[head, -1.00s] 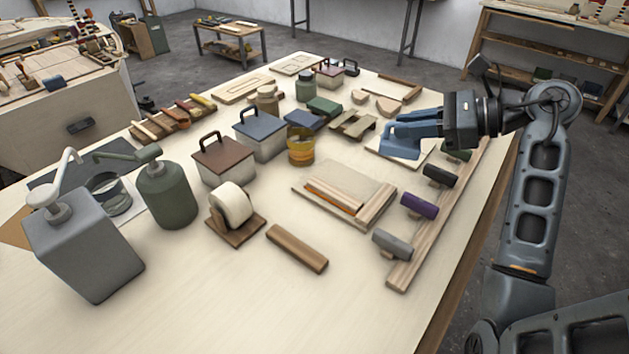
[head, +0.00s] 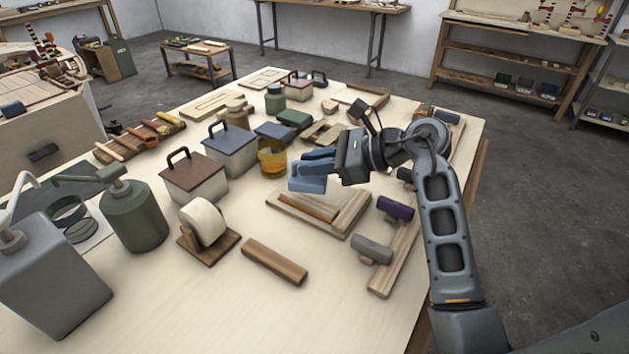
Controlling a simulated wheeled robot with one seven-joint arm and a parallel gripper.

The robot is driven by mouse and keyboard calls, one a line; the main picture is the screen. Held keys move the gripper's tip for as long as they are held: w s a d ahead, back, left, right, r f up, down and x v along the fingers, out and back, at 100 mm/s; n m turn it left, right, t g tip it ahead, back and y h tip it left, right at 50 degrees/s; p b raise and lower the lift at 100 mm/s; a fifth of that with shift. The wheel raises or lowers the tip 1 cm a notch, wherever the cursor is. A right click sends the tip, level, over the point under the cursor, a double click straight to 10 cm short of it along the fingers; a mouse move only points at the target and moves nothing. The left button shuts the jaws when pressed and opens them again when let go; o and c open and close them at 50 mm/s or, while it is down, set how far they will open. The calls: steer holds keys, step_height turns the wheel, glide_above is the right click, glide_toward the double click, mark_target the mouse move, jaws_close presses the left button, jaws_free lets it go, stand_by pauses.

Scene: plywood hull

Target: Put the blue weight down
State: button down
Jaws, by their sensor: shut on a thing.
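My gripper (head: 322,160) reaches in from the right and is shut on the blue weight (head: 307,184). The weight is a blue block, and the fingers around it also look bluish. It appears above the table, near the back left corner of the framed wooden board (head: 318,205). I cannot tell how high it is or whether it touches anything. Part of the weight is hidden by the fingers.
The amber jar (head: 272,158) stands close left of the weight. A rail with grey (head: 372,248) and purple (head: 396,208) handled blocks lies to the right. A tape roll (head: 204,222) and wooden bar (head: 275,261) lie in front. Bare tabletop (head: 190,310) shows at the front.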

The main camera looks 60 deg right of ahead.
mark_target(324, 177)
step_height(324, 177, down, 4)
steer(key=b, duration=0.2)
steer(key=shift+r+b, duration=0.1)
steer(key=shift+b, duration=0.3)
steer(key=shift+r, duration=0.1)
steer(key=c, duration=1.5)
jaws_free()
steer(key=shift+f, duration=0.25)
steer(key=shift+c, duration=0.2)
steer(key=o, duration=0.4)
steer(key=shift+o, duration=0.2)
steer(key=shift+r, duration=0.1)
